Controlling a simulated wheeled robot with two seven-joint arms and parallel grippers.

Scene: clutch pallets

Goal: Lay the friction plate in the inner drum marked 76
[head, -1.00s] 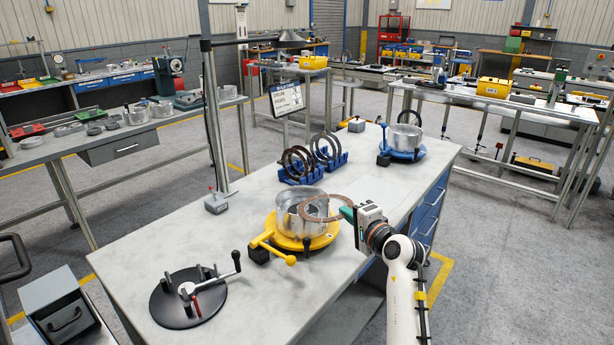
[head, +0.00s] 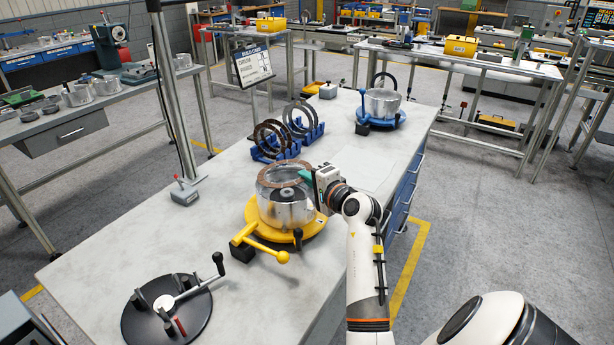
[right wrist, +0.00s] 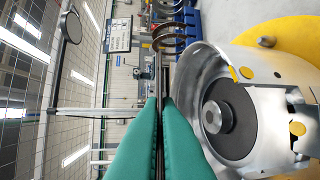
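The friction plate, a thin brown ring (head: 262,180), is held roughly level over the mouth of a silvery drum (head: 285,212). The drum stands on a yellow round base (head: 312,222). My right gripper (head: 307,177) is shut on the ring's right edge, its green fingers beside the drum's rim. In the right wrist view the green fingers (right wrist: 160,135) are pressed together on a thin edge, and the open drum (right wrist: 275,75) shows a dark disc with a hub inside. I cannot tell whether the ring touches the rim. No number 76 is readable. My left gripper is not in view.
A second drum (head: 382,102) stands on a blue base (head: 385,121) at the back. A blue rack (head: 284,147) holds several dark rings. A black round fixture with a crank (head: 167,312) is at the front left.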

